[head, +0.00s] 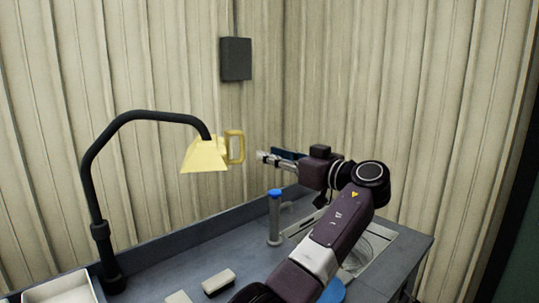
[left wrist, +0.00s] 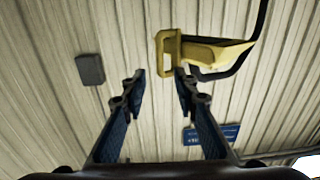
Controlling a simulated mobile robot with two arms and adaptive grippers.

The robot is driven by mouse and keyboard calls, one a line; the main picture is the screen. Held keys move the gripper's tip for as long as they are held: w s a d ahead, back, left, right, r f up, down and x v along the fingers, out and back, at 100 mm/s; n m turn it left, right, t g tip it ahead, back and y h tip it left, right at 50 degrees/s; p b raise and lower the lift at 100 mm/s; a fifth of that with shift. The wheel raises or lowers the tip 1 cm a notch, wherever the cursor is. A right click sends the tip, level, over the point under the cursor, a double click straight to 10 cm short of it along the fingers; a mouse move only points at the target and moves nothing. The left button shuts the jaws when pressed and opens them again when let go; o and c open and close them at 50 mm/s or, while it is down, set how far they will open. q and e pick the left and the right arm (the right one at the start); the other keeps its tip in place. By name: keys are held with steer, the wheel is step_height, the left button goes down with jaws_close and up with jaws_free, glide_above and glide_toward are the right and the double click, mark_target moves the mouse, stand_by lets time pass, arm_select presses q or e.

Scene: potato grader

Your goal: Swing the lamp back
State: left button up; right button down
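The lamp has a black curved arm (head: 88,180) and a yellow shade (head: 204,156) with a yellow loop handle (head: 236,147) on its right side. My left gripper (head: 268,157) is just right of the handle, with a small gap in the head view. In the left wrist view its blue fingers (left wrist: 160,80) are spread and empty. The handle (left wrist: 167,52) appears just beyond the fingertips, between them and nearer the right one, and the shade (left wrist: 215,52) extends to the right. My right gripper is not in view.
A blue-capped grey cylinder (head: 274,220) stands on the grey bench (head: 195,262) below the gripper. A brush-like block (head: 218,281) and a pale tray (head: 62,290) lie in front. A recessed basin (head: 375,247) is at right. A dark box (head: 236,59) hangs on the panelled wall.

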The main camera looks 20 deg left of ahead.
arm_select(q)
steer(key=shift+c, duration=0.3)
steer(key=shift+c, duration=1.1)
steer(key=a+f+h+p, duration=0.1)
steer(key=a+f+m+t+h+p, duration=0.1)
steer(key=f, duration=0.1)
steer(key=w+a+f+m+h, duration=0.1)
steer(key=f, duration=0.1)
steer(key=shift+a+t+h+p, duration=0.25)
steer(key=shift+t+h+p, duration=0.05)
steer(key=shift+t+p, duration=0.1)
jaws_close()
steer(key=m+t+h+p, duration=0.5)
steer(key=m+t+h, duration=0.2)
glide_toward(242, 151)
steer(key=p+x, duration=0.5)
steer(key=p, duration=0.1)
steer(key=shift+w+r, duration=0.2)
steer(key=shift+w, duration=0.2)
steer(key=shift+w+a+f+p, duration=0.15)
steer(key=shift+w+a+p, duration=0.2)
steer(key=shift+w, duration=0.25)
